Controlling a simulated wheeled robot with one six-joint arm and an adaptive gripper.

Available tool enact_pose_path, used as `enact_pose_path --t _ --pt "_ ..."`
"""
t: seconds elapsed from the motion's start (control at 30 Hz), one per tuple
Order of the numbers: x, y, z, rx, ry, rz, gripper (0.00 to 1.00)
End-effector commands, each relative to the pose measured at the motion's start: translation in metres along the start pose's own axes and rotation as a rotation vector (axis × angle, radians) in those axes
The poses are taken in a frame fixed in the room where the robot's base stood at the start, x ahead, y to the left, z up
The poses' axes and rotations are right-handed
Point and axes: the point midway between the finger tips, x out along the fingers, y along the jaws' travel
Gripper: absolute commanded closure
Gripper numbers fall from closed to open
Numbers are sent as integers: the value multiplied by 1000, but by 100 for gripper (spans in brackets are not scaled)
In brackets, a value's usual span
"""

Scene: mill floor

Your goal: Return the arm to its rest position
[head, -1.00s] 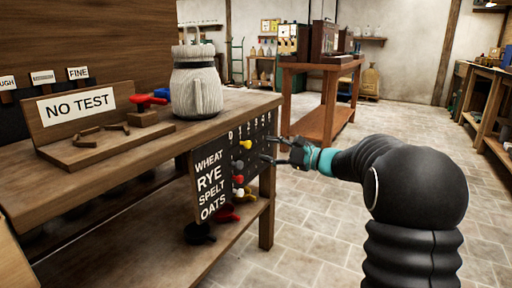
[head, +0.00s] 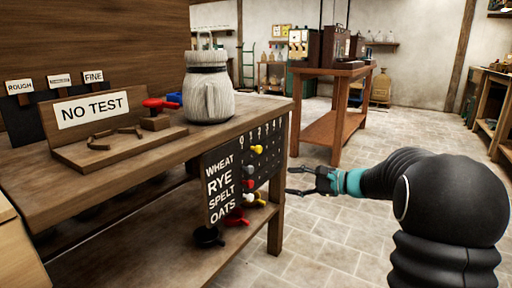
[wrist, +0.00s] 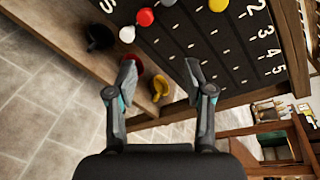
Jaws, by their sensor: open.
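My gripper (head: 303,181) is open and empty in the head view, just right of the black peg board (head: 240,172) on the bench's end. The board lists wheat, rye, spelt and oats, with numbers along its top. My arm reaches in from the lower right, bent and low beside the bench. In the wrist view my gripper (wrist: 158,75) shows two spread fingertips with nothing between them. Beyond them are the board (wrist: 215,45) and its red peg (wrist: 145,17), white peg (wrist: 127,34) and yellow peg (wrist: 218,4).
The wooden bench (head: 130,178) stands on the left, with a ribbed pale jug (head: 208,90) and a "NO TEST" sign (head: 92,108) on it. Scoops, including a black one (head: 208,236), lie on its lower shelf. A table (head: 325,128) stands behind. The tiled floor right of the bench is open.

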Motion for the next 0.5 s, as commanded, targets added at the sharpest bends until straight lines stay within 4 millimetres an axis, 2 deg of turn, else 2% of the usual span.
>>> enact_pose_path --t 0.03,0.13,0.2,0.33,0.5 --pt "-2 28 -6 -23 38 82 48" --pt "-13 75 0 -114 108 255 48" --pt "-24 103 11 -193 146 375 48" --pt "-53 149 39 -366 203 593 48" --pt "-95 188 76 -605 257 830 48"
